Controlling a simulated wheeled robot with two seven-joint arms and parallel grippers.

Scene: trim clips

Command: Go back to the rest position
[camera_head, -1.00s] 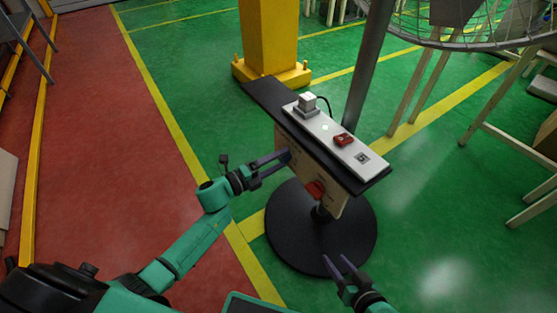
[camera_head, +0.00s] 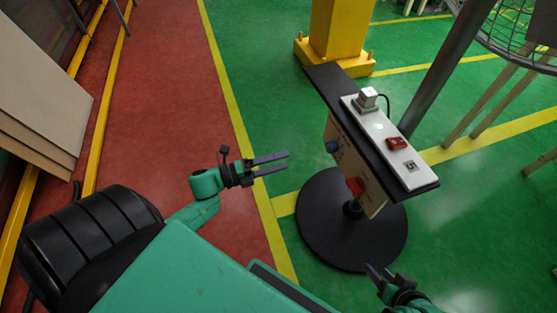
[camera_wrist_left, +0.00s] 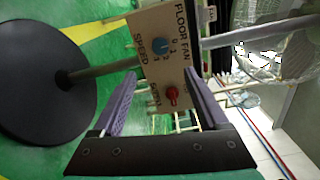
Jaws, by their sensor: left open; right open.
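My left gripper (camera_head: 271,162) is open and empty, left of the stand and apart from it. In the left wrist view its two purple-grey fingers (camera_wrist_left: 155,105) are spread, with the floor fan panel (camera_wrist_left: 165,50) seen beyond them. The panel has a blue speed knob (camera_wrist_left: 160,46) and a red knob (camera_wrist_left: 171,94). My right gripper (camera_head: 377,278) is open, low in the head view, in front of the stand's round base (camera_head: 340,245). Nothing shows between its fingers.
The stand's black top (camera_head: 325,82) carries a white strip (camera_head: 378,128) with a grey block (camera_head: 367,97) and a red item (camera_head: 396,143). A yellow pillar (camera_head: 335,30) stands behind. Brown boards (camera_head: 40,95) lean at the left. The red floor lane (camera_head: 165,100) is clear.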

